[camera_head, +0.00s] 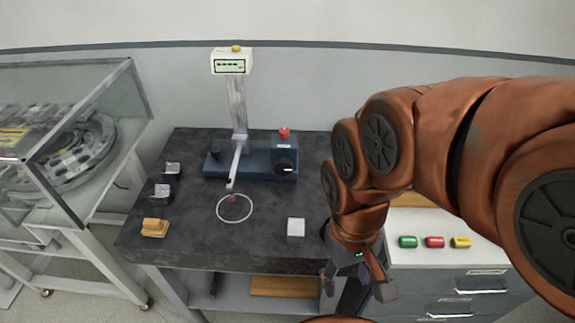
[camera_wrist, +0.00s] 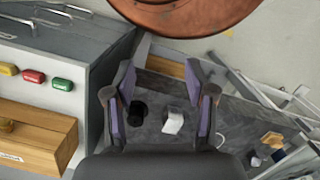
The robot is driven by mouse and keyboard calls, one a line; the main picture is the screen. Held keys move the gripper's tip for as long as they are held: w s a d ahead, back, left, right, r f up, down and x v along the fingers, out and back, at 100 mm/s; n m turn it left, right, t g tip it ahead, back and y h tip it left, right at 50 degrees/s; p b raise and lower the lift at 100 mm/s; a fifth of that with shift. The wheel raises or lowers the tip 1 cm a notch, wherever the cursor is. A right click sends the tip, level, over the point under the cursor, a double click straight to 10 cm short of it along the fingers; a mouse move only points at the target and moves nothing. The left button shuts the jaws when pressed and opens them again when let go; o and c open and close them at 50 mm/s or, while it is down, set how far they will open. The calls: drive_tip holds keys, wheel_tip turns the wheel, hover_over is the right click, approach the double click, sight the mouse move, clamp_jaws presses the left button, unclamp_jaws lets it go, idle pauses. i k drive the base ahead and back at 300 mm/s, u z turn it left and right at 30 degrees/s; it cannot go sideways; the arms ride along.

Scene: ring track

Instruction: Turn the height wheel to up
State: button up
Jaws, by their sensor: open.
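A height gauge stands at the back of the dark table, with a blue base (camera_head: 240,164), a silver column (camera_head: 237,105) and a digital display (camera_head: 230,64). A black round wheel (camera_head: 284,165) is on the right front of the base; I take it for the height wheel, but no label is readable. Another black knob (camera_head: 215,148) is at the base's left end, and a red knob (camera_head: 284,133) is on top at right. My gripper (camera_head: 358,285) is open and empty, pointing down beyond the table's right front edge, apart from the wheel. Its fingers also show in the wrist view (camera_wrist: 162,98).
A white block (camera_head: 296,227) and a white ring mark (camera_head: 234,208) are on the dark table (camera_head: 190,235). Small blocks line its left side. A glass case (camera_head: 110,110) stands left. Right is a drawer cabinet (camera_head: 425,275) with green, red and yellow pieces.

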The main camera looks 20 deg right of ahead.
sight(282, 167)
drive_tip(key=u, duration=0.9)
drive_tip(key=k, duration=1.2)
drive_tip(key=u, duration=1.3)
drive_tip(key=i, duration=1.7)
drive_tip(key=z, duration=1.4)
drive_tip(key=i, duration=0.7)
drive_tip(key=z, duration=0.85)
